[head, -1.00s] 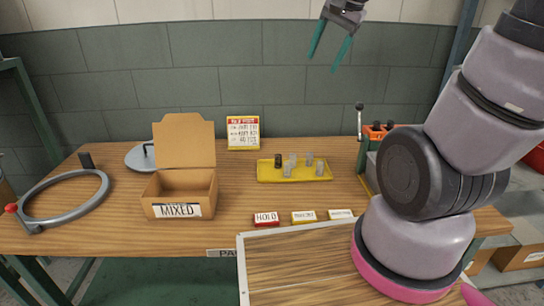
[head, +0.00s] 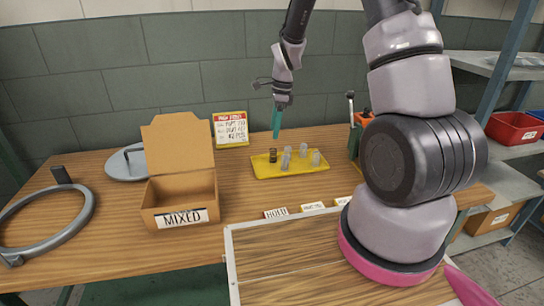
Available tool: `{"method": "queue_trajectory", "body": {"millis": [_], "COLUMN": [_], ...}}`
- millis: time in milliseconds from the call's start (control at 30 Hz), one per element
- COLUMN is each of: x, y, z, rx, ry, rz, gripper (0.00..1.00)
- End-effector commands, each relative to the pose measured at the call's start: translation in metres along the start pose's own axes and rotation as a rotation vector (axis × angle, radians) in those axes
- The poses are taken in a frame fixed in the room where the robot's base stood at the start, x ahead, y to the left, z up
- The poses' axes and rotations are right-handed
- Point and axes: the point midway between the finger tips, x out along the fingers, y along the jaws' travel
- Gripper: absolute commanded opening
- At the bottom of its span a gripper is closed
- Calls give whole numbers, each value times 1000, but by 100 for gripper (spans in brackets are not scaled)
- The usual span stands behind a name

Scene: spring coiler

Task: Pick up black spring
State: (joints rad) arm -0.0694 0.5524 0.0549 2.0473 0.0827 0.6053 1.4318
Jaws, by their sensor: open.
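The black spring (head: 273,155) stands upright at the left end of the yellow tray (head: 290,174), on the wooden table. Several silver-grey springs (head: 303,150) stand to its right on the same tray. My gripper (head: 277,135) points down above the left part of the tray, its teal fingers just above the black spring in the picture. The fingers overlap in this view, so the gap between them is hidden. Nothing shows between them, and the black spring still stands on the tray.
An open cardboard box labelled MIXED (head: 182,204) stands left of the tray. A yellow-framed sign (head: 230,130) stands behind, and a lever machine (head: 357,135) to the right. Small label blocks, one reading HOLD (head: 276,213), line the front. A grey ring (head: 50,225) lies far left.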

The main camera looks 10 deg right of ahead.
Motion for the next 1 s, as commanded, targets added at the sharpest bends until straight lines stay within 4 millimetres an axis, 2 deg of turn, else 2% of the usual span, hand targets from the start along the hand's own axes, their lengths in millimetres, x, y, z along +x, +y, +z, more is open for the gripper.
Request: {"method": "queue_trajectory", "body": {"millis": [133, 433, 700, 1000], "x": [26, 53, 90, 95], "y": [1, 0, -3, -3], "z": [-2, -4, -9, -8], "rx": [1, 0, -3, -2], "ry": [1, 0, 0, 0], "rz": [4, 3, 2, 0], "gripper": [69, 69, 69, 69]}}
